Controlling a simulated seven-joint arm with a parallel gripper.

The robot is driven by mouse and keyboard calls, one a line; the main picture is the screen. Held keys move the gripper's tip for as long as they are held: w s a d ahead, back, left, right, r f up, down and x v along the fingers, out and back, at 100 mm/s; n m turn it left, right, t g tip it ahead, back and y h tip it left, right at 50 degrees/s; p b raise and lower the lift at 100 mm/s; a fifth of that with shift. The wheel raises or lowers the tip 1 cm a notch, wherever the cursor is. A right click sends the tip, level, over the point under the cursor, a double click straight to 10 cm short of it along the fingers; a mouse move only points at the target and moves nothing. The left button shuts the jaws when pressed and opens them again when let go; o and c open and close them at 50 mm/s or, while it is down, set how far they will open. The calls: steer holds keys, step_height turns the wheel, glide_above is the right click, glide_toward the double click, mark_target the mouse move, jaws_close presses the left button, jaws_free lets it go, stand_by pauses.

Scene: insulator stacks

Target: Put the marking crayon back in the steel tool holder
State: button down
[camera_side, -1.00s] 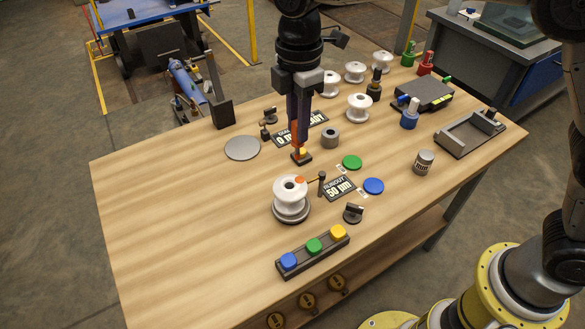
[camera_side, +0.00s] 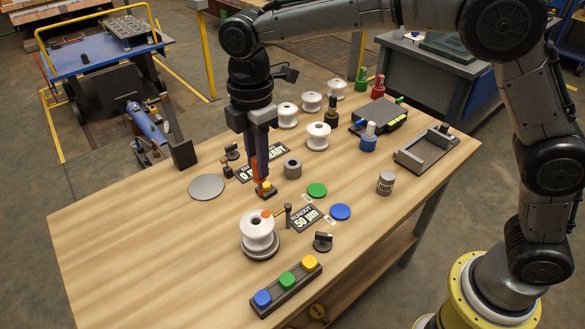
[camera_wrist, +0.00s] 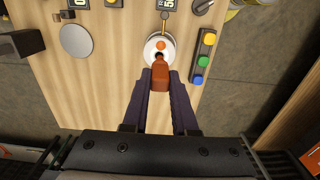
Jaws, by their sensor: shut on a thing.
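My gripper (camera_side: 262,176) points down over the middle of the table and is shut on the orange-brown marking crayon (camera_wrist: 160,76). The wrist view shows the crayon between the two dark fingers. In the side view the fingers mostly hide it. A small dark block with a yellow top (camera_side: 266,189) shows right below the fingertips; whether the crayon touches it I cannot tell. A short grey metal cylinder with an open top (camera_side: 292,169), which looks like the steel tool holder, stands just right of my gripper. Its opening looks empty.
A white insulator (camera_side: 257,230) with an orange spot stands on a round base in front of my gripper. A display plate (camera_side: 305,217), green disc (camera_side: 317,190), blue disc (camera_side: 340,212) and button bar (camera_side: 287,284) are nearby. More insulators stand behind.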

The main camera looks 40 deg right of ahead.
steer(key=shift+n, duration=0.3)
steer(key=shift+w+a+r+n, duration=0.1)
steer(key=shift+w+r+n, duration=0.1)
steer(key=shift+r+n, duration=0.1)
steer(key=w+d+f, duration=0.2)
steer(key=w+d, duration=0.6)
steer(key=w, duration=0.1)
steer(key=m, duration=0.1)
glide_above(293, 168)
steer(key=w+d, duration=0.1)
step_height(293, 168, down, 4)
steer(key=shift+w+d+r, duration=0.1)
steer(key=shift+w+r, duration=0.1)
steer(key=shift+f, duration=2.95)
steer(key=shift+f, duration=2.55)
